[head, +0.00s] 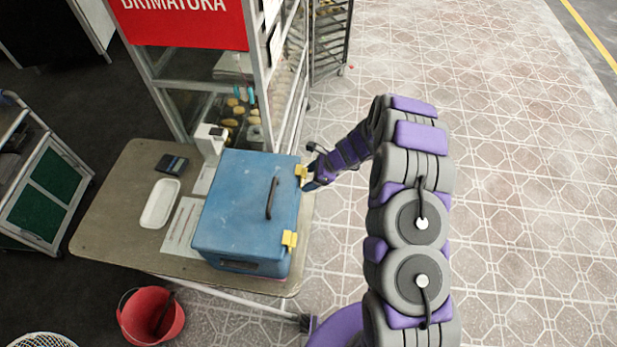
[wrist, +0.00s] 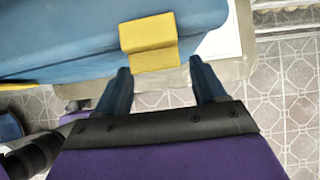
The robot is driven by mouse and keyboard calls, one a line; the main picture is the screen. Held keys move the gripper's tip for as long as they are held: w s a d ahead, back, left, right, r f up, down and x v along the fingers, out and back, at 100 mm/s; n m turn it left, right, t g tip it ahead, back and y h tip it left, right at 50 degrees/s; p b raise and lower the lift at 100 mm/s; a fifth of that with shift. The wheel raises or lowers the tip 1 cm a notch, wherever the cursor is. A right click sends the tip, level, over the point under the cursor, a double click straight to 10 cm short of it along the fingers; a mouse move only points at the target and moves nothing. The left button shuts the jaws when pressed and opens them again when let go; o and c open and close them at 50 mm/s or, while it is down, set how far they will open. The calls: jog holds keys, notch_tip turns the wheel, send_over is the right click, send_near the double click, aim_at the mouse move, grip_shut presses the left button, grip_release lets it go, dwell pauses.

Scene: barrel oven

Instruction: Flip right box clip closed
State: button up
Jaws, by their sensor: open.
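A blue box (head: 245,205) with a dark handle on its lid stands on the table, its lid down. Two yellow clips sit on its right-hand side: a far clip (head: 301,171) and a near clip (head: 289,239). My gripper (head: 314,184) is beside the far clip. In the wrist view my gripper (wrist: 160,85) is open, its two dark blue fingers apart, with nothing between them. A yellow clip (wrist: 150,42) lies just ahead of the fingers on the blue box (wrist: 60,40). I cannot tell whether the fingers touch it.
The table (head: 125,200) also carries a white tray (head: 160,203), a small dark device (head: 172,165) and a paper sheet (head: 184,226). A glass cabinet stands behind it. A red bucket (head: 150,315) is on the floor in front.

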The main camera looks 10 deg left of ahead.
jog(key=p+v, duration=0.1)
jog(key=v, duration=1.5)
jog(key=shift+d+r, duration=0.2)
jog(key=shift+r, duration=0.05)
jog(key=shift+w, duration=0.1)
jog(key=s+d+r+n+g+h+b, duration=0.15)
jog(key=s+r+n, duration=0.3)
jog(key=s, duration=0.45)
jog(key=s+d+r+n+h+b, duration=0.1)
jog(key=s+r+n+b, duration=0.3)
jog(key=s, duration=0.5)
jog(key=s+d+r+n+g+h+b, duration=0.1)
jog(key=s+r+n+h, duration=0.1)
jog(key=s+r+n, duration=0.45)
jog(key=s+d+f+n+h+b, duration=0.1)
jog(key=s+d, duration=0.2)
jog(key=s, duration=0.4)
jog(key=s+d+f+n+h+b, duration=0.1)
jog(key=s+d+n+h+b, duration=0.1)
jog(key=s, duration=0.6)
jog(key=shift+s+d+f, duration=0.2)
jog(key=shift+d+f, duration=0.05)
jog(key=shift+d, duration=0.55)
